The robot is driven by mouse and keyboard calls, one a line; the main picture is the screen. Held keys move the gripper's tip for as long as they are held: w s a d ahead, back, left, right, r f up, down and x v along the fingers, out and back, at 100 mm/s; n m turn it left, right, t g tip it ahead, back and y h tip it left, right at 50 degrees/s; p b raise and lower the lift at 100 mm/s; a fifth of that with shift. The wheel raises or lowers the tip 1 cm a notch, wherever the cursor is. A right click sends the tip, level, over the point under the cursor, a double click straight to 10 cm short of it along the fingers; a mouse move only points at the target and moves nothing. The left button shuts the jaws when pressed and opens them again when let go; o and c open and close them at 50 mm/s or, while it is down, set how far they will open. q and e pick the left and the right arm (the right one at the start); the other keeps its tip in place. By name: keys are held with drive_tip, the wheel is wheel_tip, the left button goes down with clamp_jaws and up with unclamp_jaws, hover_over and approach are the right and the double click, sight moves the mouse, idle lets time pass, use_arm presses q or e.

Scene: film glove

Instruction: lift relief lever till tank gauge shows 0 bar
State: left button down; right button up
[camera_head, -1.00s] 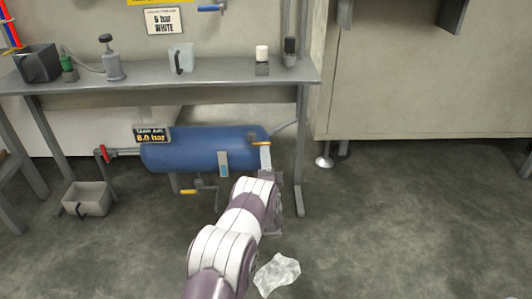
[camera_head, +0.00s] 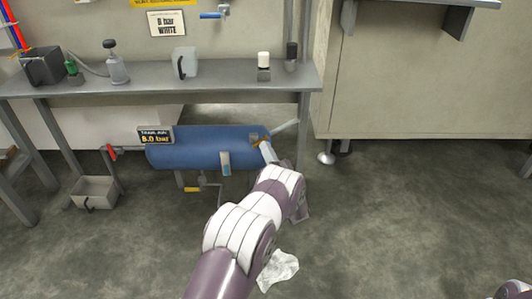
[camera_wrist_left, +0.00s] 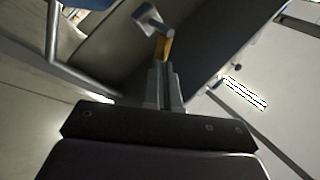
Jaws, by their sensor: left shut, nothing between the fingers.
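The blue tank (camera_head: 195,149) lies under the bench. Its gauge sign (camera_head: 156,135) reads 8.0 or 6.0 bar; the first digit is too blurred to tell. The yellow-orange relief lever (camera_head: 258,142) is at the tank's top right end. My left gripper (camera_head: 266,152) is shut and empty at the lever. In the left wrist view the lever (camera_wrist_left: 164,46) hangs from a grey fitting (camera_wrist_left: 150,19), right at the tips of my left gripper (camera_wrist_left: 163,70); I cannot tell whether they touch. My right gripper is out of view.
The bench (camera_head: 225,76) stands over the tank, with a leg close right of my left gripper. A yellow-handled drain valve (camera_head: 193,189) is below the tank, a red-handled valve (camera_head: 111,152) at its left. A bin (camera_head: 96,192) and a crumpled sheet (camera_head: 279,268) lie on the floor.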

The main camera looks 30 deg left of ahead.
use_arm(q)
drive_tip(key=n+g+p, duration=0.1)
drive_tip(key=n, duration=0.1)
drive_tip(key=r+n+g+h+p, duration=0.1)
drive_tip(key=n+p, duration=0.1)
drive_tip(key=a+r+n+g+p, duration=0.1)
drive_tip(key=n+g+p, duration=0.1)
drive_tip(key=n, duration=0.1)
drive_tip(key=shift+s+a+r, duration=0.1)
drive_tip(key=shift+s, duration=0.2)
use_arm(e)
wheel_tip(320, 180, up, 6)
idle(0.5)
idle(1.5)
